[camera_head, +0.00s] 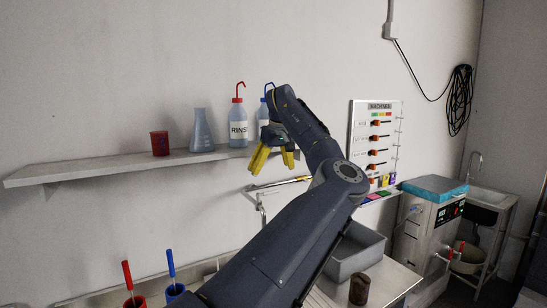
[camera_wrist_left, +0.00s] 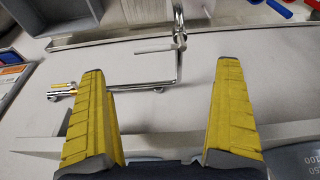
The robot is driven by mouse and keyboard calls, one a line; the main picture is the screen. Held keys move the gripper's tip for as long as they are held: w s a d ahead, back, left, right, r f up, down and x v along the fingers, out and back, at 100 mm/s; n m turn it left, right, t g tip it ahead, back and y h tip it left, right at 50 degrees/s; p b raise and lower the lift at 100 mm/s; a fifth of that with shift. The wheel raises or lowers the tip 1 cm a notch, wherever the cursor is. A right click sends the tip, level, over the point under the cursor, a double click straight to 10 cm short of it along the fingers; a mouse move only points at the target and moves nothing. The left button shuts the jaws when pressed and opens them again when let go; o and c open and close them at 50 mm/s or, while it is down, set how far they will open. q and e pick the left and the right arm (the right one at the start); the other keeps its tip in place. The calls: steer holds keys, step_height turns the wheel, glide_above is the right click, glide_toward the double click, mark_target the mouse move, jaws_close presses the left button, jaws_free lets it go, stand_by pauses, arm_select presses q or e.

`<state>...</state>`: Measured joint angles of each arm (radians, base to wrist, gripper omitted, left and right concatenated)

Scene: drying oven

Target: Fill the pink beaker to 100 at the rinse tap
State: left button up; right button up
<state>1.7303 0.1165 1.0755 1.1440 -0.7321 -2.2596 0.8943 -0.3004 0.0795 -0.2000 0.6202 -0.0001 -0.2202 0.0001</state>
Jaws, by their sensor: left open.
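A small dark red-pink beaker (camera_head: 160,143) stands upright on the wall shelf (camera_head: 100,168), near its middle. I cannot read its markings or see whether it holds liquid. My left gripper (camera_head: 272,168) is open and empty in front of the shelf's right end, well to the right of the beaker. Its two yellow fingers are wide apart in the left wrist view (camera_wrist_left: 160,80), with nothing between them. A chrome wall tap with a bent pipe (camera_head: 262,208) is below the gripper, partly hidden by my arm; it also shows beyond the fingers in the wrist view (camera_wrist_left: 178,45).
A grey-blue flask (camera_head: 200,130) and a RINSE bottle (camera_head: 239,122) stand between beaker and gripper; another bottle (camera_head: 262,112) is partly hidden. A grey tub (camera_head: 355,250) and brown cup (camera_head: 359,289) are below. A sink (camera_head: 488,197) is at far right.

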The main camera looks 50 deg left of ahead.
mark_target(268, 193)
arm_select(q)
steer(key=x, duration=0.9)
steer(key=shift+f, duration=0.1)
steer(key=shift+c, duration=0.2)
jaws_close()
stand_by(0.6)
steer(key=shift+o, duration=0.2)
jaws_free()
stand_by(0.5)
